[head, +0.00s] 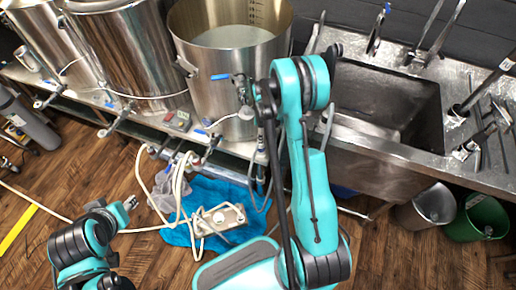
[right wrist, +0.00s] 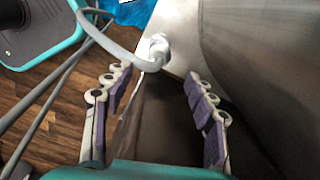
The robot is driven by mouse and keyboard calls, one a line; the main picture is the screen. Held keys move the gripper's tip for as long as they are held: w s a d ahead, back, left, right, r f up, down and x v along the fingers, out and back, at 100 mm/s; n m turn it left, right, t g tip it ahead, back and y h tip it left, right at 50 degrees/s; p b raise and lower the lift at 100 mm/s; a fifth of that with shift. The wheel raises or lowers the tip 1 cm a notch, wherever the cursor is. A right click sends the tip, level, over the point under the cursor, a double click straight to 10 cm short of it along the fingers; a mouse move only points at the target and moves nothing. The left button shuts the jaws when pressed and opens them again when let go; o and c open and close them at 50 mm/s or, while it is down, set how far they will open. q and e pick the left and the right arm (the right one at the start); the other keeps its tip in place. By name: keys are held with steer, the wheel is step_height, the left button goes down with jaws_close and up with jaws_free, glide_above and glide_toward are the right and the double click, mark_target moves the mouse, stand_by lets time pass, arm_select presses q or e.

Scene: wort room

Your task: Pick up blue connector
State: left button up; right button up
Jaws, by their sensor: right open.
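No blue connector can be made out with certainty. In the head view, a small blue fitting (head: 200,131) lies at the shelf edge below the large open pot, and a blue valve handle (head: 220,77) sticks out from that pot's side. My right gripper (right wrist: 157,76) is open and empty in the right wrist view, its purple-padded fingers apart. A pale round fitting (right wrist: 158,48) on a curved grey hose is just beyond the fingertips. In the head view my right arm hides most of its own gripper. My left gripper (head: 130,203) is low at the left, above the floor; its jaws are too small to judge.
The open steel pot (head: 205,60) stands on the metal bench, with a sink (head: 375,100) to its right. White hoses (head: 180,195) and a blue cloth (head: 215,195) lie on the wooden floor below. Grey and green buckets (head: 478,220) stand at right.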

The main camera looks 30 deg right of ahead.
mark_target(261, 147)
step_height(261, 147, down, 3)
steer(key=shift+f+b, duration=0.1)
steer(key=shift+b, duration=0.55)
step_height(261, 147, down, 5)
steer(key=b, duration=0.2)
steer(key=shift+b, duration=0.35)
steer(key=shift+a+r, duration=0.1)
steer(key=shift+r, duration=0.2)
jaws_close()
